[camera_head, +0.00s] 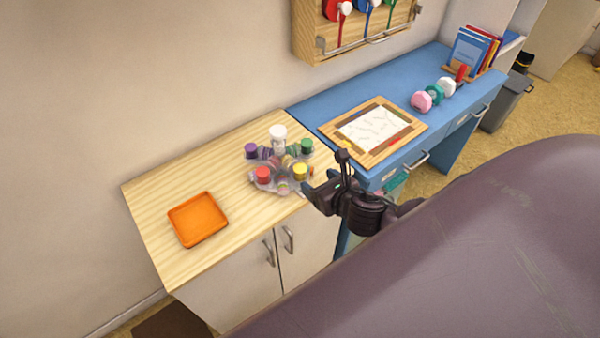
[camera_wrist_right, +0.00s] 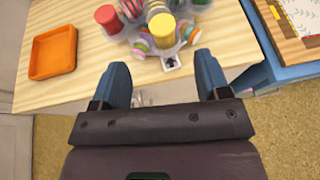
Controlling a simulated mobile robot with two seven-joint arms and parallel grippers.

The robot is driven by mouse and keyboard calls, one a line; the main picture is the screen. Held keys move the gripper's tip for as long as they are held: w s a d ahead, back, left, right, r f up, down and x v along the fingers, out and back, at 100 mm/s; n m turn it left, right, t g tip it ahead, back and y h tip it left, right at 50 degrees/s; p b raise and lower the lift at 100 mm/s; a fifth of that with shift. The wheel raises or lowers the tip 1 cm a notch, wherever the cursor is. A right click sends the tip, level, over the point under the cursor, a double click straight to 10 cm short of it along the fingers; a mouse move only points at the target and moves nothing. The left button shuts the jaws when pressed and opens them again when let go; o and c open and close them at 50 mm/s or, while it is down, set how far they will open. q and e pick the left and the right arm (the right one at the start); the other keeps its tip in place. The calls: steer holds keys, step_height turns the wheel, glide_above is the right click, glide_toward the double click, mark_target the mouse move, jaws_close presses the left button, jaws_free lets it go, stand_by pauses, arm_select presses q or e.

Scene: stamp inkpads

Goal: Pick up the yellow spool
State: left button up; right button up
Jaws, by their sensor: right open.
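The yellow spool (camera_head: 300,171) stands at the right front of a clear holder (camera_head: 270,188) on the wooden cabinet top. In the right wrist view the yellow spool (camera_wrist_right: 163,30) is upright, beyond and between my fingers. My right gripper (camera_head: 325,175) is open and empty, just right of the holder near the cabinet's front edge. Its two blue-grey fingers (camera_wrist_right: 161,82) are apart, with the spool ahead of them and not between the tips. My left gripper is not in view.
Red (camera_head: 263,175), purple (camera_head: 251,150) and green (camera_head: 306,146) spools stand close around it, with a white-topped one (camera_head: 278,132) behind. An orange tray (camera_head: 197,219) lies left on bare wood. A blue desk (camera_head: 400,85) with a framed sheet (camera_head: 350,155) adjoins at right.

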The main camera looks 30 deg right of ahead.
mark_target(301, 169)
steer(key=x, duration=0.8)
steer(key=shift+w+d+f, duration=0.15)
steer(key=shift+w+f, duration=0.1)
steer(key=shift+w, duration=0.1)
steer(key=c, duration=1)
